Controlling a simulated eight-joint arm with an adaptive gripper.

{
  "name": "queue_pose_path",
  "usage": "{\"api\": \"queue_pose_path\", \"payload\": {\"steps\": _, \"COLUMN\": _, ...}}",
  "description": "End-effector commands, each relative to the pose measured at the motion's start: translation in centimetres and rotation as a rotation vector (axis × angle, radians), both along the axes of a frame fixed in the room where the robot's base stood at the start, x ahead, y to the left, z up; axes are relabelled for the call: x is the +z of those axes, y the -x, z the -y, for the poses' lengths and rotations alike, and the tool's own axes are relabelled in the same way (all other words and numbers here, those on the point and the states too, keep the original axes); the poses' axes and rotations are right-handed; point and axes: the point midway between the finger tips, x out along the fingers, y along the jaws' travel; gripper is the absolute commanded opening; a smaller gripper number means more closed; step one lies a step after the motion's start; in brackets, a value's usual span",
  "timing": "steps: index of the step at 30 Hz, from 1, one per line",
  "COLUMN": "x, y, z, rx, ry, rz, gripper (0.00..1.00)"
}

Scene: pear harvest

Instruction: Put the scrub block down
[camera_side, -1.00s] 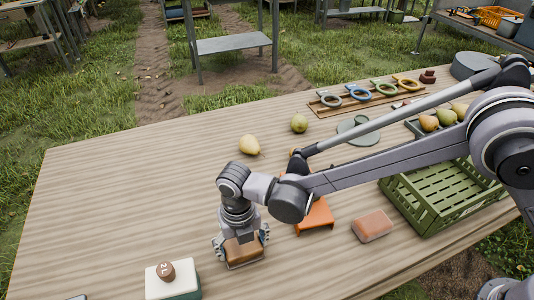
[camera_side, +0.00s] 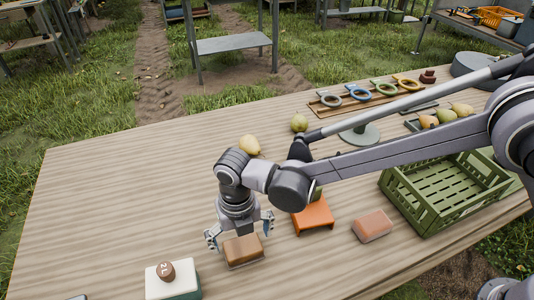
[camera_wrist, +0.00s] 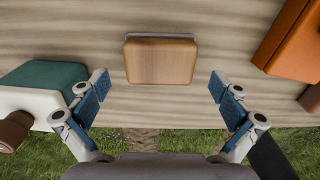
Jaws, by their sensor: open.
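The scrub block (camera_side: 243,250), a brown block with a paler base edge, rests flat on the wooden table near its front edge. It also shows whole in the wrist view (camera_wrist: 160,62), ahead of the fingers. My gripper (camera_side: 239,226) is open and empty, just above and behind the block in the side view. In the wrist view my gripper's (camera_wrist: 160,93) blue-padded fingers are spread wide to either side, apart from the block.
A white and green box with a brown knob (camera_side: 172,281) stands left of the block. An orange stand (camera_side: 314,216) and a reddish-brown block (camera_side: 373,226) are to the right, then a green crate (camera_side: 437,207). A yellow pear (camera_side: 250,145) lies behind. The table's left side is clear.

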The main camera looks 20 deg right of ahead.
Motion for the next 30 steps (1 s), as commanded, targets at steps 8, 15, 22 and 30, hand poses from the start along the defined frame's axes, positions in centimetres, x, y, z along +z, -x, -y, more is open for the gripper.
{"api": "queue_pose_path", "payload": {"steps": 8, "x": 5.6, "y": 0.0, "z": 0.0, "rx": 0.0, "ry": 0.0, "rz": 0.0, "gripper": 1.0}}
{"api": "queue_pose_path", "payload": {"steps": 15, "x": 8.5, "y": 0.0, "z": 0.0, "rx": 0.0, "ry": 0.0, "rz": 0.0, "gripper": 1.0}}
{"api": "queue_pose_path", "payload": {"steps": 22, "x": 10.6, "y": -0.9, "z": 2.6, "rx": -0.16, "ry": -0.022, "rz": 0.021, "gripper": 1.0}}
{"api": "queue_pose_path", "payload": {"steps": 30, "x": 15.6, "y": -2.4, "z": 13.1, "rx": -0.859, "ry": -0.148, "rz": 0.093, "gripper": 1.0}}
